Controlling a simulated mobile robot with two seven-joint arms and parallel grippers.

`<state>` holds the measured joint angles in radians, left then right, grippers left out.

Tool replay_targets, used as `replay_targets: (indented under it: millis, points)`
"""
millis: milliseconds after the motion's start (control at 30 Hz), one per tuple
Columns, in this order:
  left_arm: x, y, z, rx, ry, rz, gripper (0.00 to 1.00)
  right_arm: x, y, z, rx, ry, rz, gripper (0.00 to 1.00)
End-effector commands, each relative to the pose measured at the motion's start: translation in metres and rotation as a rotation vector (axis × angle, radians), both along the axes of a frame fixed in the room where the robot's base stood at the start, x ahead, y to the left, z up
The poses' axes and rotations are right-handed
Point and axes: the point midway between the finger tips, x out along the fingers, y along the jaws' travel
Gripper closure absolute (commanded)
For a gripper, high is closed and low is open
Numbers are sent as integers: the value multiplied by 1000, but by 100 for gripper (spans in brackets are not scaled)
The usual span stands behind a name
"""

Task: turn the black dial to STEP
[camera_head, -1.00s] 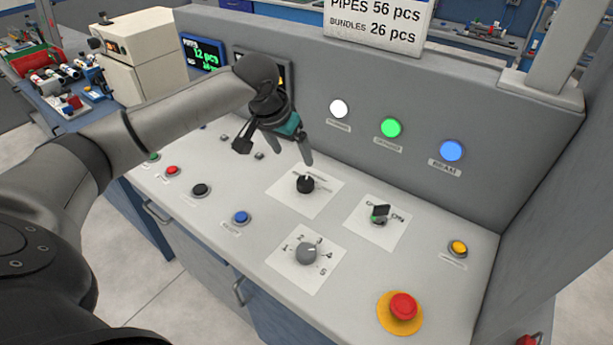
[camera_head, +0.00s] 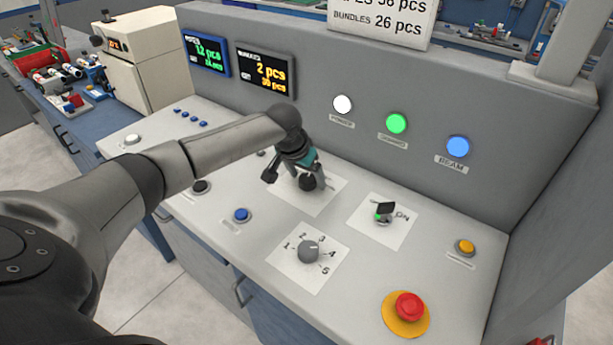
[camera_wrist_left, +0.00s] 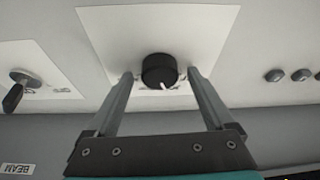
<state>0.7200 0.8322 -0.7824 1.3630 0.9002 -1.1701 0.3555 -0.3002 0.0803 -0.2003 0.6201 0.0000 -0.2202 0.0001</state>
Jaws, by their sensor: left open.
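The black dial (camera_head: 306,183) sits on a white label plate (camera_head: 327,202) on the console top. In the left wrist view the dial (camera_wrist_left: 159,70) is round, with a white pointer mark on its near edge, towards the gripper's base. My left gripper (camera_wrist_left: 160,73) is open, with one finger on each side of the dial and a small gap showing on both sides. In the head view the left gripper (camera_head: 309,182) points down at the dial and partly covers it. The words around the dial are hidden or too small to read. My right gripper is not in view.
A grey numbered knob (camera_head: 308,251), a black key switch (camera_head: 385,210), a blue button (camera_head: 241,215), a yellow button (camera_head: 465,247) and a red emergency button (camera_head: 409,306) surround the dial. The upright grey panel (camera_head: 370,150) with lit lamps rises behind it.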

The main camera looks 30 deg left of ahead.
Motion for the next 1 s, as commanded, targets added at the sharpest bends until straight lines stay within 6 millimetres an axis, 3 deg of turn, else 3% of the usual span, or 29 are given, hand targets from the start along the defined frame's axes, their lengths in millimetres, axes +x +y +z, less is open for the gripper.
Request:
replay_targets:
  millis: [167,900,1000]
  points:
    - [0,0,0,0,0,-1,16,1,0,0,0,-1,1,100]
    - [0,0,0,0,0,0,99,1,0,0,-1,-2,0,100]
    - [0,0,0,0,0,-2,99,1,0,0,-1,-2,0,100]
